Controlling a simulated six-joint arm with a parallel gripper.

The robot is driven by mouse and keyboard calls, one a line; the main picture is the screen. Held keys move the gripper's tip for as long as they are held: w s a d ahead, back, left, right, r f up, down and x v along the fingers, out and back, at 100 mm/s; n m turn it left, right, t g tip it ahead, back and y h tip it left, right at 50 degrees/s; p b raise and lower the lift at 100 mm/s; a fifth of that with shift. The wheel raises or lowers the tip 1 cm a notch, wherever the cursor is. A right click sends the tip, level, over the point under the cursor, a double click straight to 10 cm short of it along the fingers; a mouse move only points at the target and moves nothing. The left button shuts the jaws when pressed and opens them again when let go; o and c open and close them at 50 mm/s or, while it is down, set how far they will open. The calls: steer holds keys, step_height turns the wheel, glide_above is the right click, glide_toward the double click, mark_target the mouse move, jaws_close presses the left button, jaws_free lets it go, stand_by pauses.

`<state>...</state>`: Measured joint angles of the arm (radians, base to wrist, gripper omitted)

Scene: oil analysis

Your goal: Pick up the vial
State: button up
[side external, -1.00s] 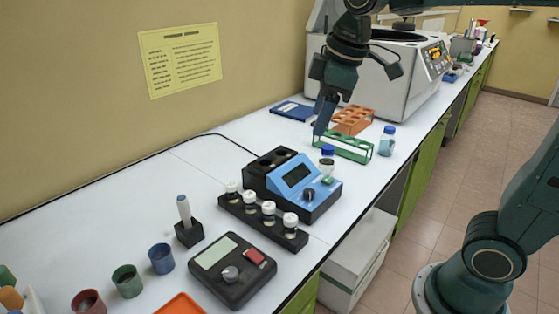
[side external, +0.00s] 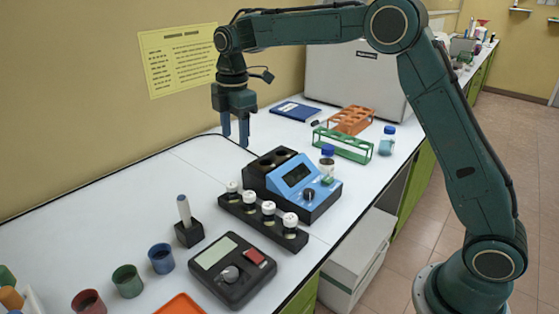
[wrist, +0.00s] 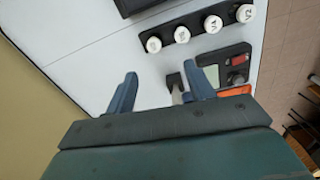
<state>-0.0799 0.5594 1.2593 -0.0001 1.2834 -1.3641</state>
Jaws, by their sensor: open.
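Several white-capped vials stand upright in a black rack (side external: 244,211) in front of the blue instrument; one is the leftmost vial (side external: 232,190) and another the rightmost vial (side external: 290,222). Their caps also show along the top of the wrist view, where one cap (wrist: 212,24) bears a marking. My gripper (side external: 235,140) is open and empty, pointing down. It hangs above the back of the bench, behind and left of the instrument, apart from the vials. Which vial is meant I cannot tell.
A blue and black instrument (side external: 293,180) stands beside the rack. A black device with a red button (side external: 233,268), a pen holder (side external: 188,232) and coloured cups (side external: 160,258) are nearby. Green (side external: 343,146) and orange (side external: 352,120) racks stand farther back.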

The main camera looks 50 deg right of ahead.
mark_target(231, 184)
steer(key=shift+w+a+f+n, duration=0.15)
steer(key=shift+w+f+n, duration=0.2)
steer(key=shift+w+f, duration=0.35)
steer(key=shift+w+a+f+n, duration=0.15)
steer(key=shift+w+f+n, duration=0.3)
steer(key=shift+f, duration=0.3)
steer(key=shift+f, duration=4.3)
steer(key=shift+f, duration=2.6)
steer(key=c, duration=1.1)
